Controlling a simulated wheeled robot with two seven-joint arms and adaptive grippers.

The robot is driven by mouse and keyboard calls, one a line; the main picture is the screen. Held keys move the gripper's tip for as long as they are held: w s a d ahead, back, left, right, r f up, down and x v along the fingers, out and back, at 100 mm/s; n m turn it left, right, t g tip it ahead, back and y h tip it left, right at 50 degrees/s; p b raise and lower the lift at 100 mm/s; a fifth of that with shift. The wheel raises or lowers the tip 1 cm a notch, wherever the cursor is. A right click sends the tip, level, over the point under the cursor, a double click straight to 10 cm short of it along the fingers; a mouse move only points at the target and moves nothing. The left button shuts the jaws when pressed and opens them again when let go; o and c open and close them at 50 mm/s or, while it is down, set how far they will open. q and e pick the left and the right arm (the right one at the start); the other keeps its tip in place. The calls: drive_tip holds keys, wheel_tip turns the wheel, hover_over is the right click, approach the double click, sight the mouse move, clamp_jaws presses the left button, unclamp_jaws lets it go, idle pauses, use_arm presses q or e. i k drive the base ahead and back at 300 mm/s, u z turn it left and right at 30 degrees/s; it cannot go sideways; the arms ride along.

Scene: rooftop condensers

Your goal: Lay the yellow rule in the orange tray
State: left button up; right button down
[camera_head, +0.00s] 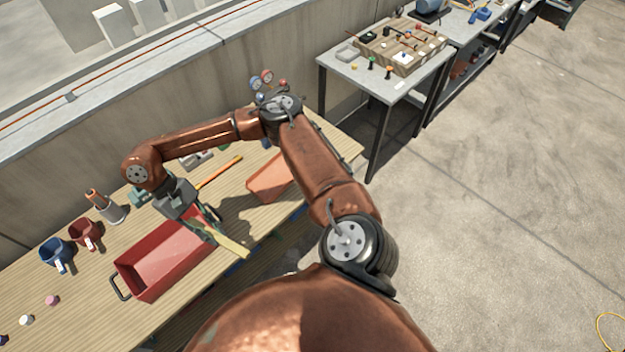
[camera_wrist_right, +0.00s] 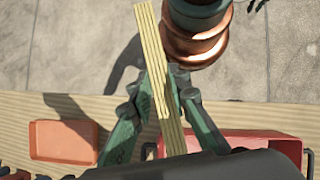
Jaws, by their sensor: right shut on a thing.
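The yellow rule (camera_head: 230,241) is a flat, narrow strip held in my right gripper (camera_head: 208,224). It also shows in the right wrist view (camera_wrist_right: 149,45), running between the green fingers of the right gripper (camera_wrist_right: 166,80), which are shut on it. The rule hangs over the right end of the red bin in the head view. The orange tray (camera_head: 270,181) lies on the wooden bench to the right of the gripper, with its visible floor bare. It also shows in the right wrist view (camera_wrist_right: 62,141), left of the fingers. My left gripper is not in view.
The red bin (camera_head: 145,270) with a dark handle stands below the gripper. A blue mug (camera_head: 55,253), a red mug (camera_head: 84,234) and a grey cup (camera_head: 111,212) stand at left. A thin orange bar (camera_head: 220,171) lies behind, left of the tray. Gauges (camera_head: 262,79) stand beyond.

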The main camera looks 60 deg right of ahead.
sight(279, 176)
drive_tip(key=u, duration=0.2)
drive_tip(key=k, duration=0.2)
drive_tip(key=z, duration=1.5)
drive_tip(key=i, duration=1)
drive_tip(key=u, duration=0.65)
